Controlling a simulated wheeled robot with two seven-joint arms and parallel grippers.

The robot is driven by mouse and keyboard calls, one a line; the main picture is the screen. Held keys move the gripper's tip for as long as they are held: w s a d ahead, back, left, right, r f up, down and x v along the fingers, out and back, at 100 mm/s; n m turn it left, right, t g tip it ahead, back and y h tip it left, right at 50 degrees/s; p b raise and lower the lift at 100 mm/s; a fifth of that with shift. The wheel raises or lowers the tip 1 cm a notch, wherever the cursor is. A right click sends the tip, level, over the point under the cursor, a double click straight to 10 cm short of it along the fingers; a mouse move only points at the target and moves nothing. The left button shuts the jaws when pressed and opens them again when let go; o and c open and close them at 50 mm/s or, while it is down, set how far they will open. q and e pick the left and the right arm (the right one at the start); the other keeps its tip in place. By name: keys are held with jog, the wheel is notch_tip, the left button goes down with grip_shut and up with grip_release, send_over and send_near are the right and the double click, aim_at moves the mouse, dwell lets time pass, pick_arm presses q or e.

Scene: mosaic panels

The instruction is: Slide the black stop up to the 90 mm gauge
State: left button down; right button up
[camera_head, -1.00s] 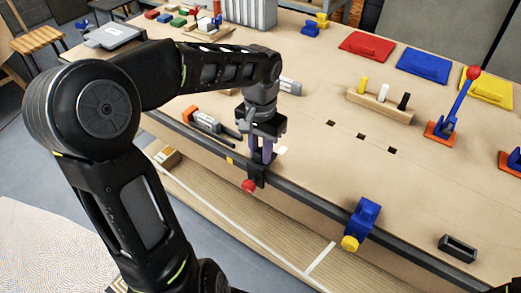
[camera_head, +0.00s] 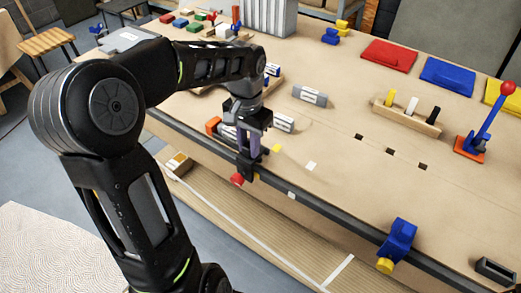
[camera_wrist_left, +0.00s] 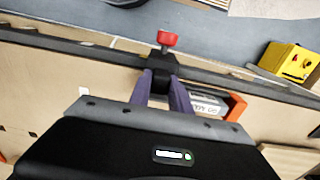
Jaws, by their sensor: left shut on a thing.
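The black stop (camera_head: 245,165) with a red knob (camera_head: 237,179) sits on the dark rail at the bench's front edge. It also shows in the wrist view (camera_wrist_left: 161,66). My left gripper (camera_head: 251,150) is shut on the stop from above. A grey gauge with a printed label (camera_wrist_left: 207,103) lies beside the fingers, between them and an orange bracket (camera_wrist_left: 236,106). Its label is too small to read. The fingers hide its near end, so I cannot tell whether it touches the stop. In the head view the orange bracket (camera_head: 213,125) is just left of the gripper.
Other grey gauges lie behind, one right of the gripper (camera_head: 283,122) and one farther back (camera_head: 310,95). A blue clamp with a yellow knob (camera_head: 398,240) is on the rail at right. The rail between it and the stop looks clear.

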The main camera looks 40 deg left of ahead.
pick_arm(q)
jog(key=shift+a, duration=1.5)
jog(key=c, duration=1.2)
grip_release()
jog(key=shift+r, duration=0.1)
notch_tip(320, 180, up, 8)
jog(key=shift+b, duration=0.35)
jog(key=shift+f, duration=0.2)
